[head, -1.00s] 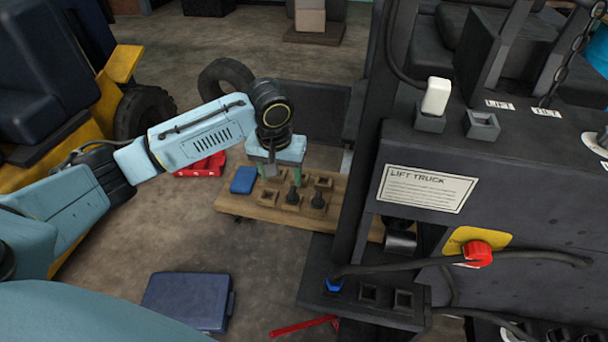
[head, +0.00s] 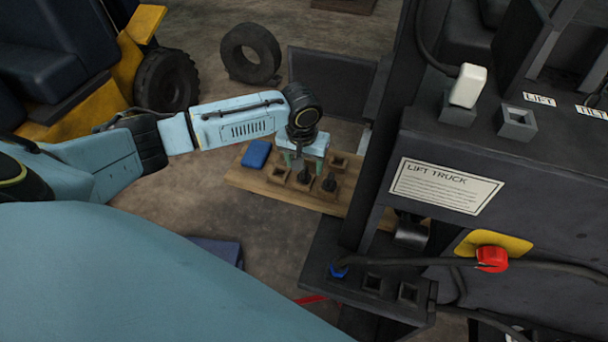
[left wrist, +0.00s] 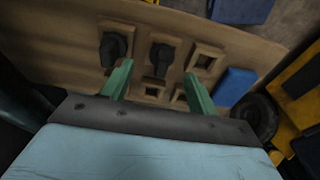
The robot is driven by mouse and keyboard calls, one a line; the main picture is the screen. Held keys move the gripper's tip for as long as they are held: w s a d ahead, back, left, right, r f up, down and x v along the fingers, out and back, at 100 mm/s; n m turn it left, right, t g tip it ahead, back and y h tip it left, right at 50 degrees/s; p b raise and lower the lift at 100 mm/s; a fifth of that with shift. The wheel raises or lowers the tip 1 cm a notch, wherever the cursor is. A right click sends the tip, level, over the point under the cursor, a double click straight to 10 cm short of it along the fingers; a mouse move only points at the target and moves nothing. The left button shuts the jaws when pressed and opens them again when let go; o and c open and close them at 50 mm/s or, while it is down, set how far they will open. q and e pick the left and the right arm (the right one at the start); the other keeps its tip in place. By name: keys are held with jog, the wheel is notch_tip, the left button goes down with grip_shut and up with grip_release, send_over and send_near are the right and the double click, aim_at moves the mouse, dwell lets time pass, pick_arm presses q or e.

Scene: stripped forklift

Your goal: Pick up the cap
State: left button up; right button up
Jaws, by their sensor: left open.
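Two black cap-like pieces stand in square sockets on a low wooden board (head: 262,188): a left black cap (head: 303,176) and a right black cap (head: 329,183) in the head view. I cannot tell which one the task means. My left gripper (head: 305,160) is open and points down at the board. In the left wrist view its green fingers (left wrist: 158,86) are spread apart and empty. One black cap (left wrist: 161,60) shows ahead of the gap between them. The other black cap (left wrist: 114,48) shows beyond the left finger. My right gripper is not in view.
Empty wooden sockets (left wrist: 202,62) and a blue box (head: 256,154) are on the board. The forklift body (head: 500,190) rises close on the right, with a white piece (head: 468,86) in a socket. Floor left of the board is clear.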

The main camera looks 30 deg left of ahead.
aim_at(304, 176)
pick_arm(q)
jog(key=f, duration=0.3)
jog(key=shift+w+a+f, duration=0.15)
jog(key=shift+w+f, duration=0.05)
jog(key=shift+f, duration=0.15)
grip_shut()
